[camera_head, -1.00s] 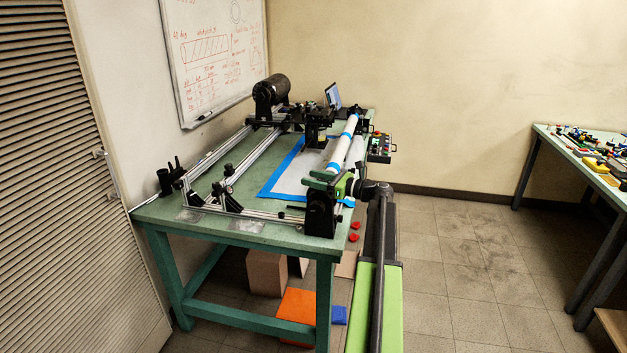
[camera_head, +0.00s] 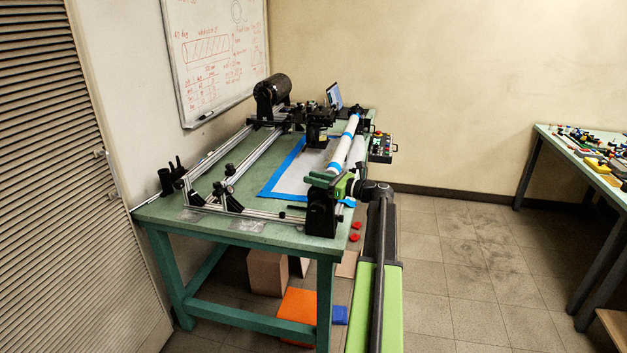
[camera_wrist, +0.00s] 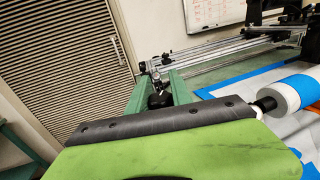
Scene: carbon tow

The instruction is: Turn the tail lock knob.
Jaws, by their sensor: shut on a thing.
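My gripper (camera_head: 322,180) is at the near end of the winding machine, over the black tailstock (camera_head: 321,213). In the wrist view its two green fingers (camera_wrist: 158,92) stand either side of a small black knob (camera_wrist: 157,101), which I take to be the tail lock knob. The gripper is shut on it. The dark palm and green wrist housing hide the lower part of the knob and most of the tailstock in that view. The white tube (camera_head: 344,147) with blue bands runs back from the tailstock; its near end (camera_wrist: 283,95) shows at right in the wrist view.
The machine stands on a green table (camera_head: 230,226) with metal rails (camera_head: 246,160) and a blue-edged white sheet (camera_head: 290,180). A control box (camera_head: 381,148) is at its right edge. Red pieces (camera_head: 355,232) lie below. Open floor (camera_head: 470,250) is at the right.

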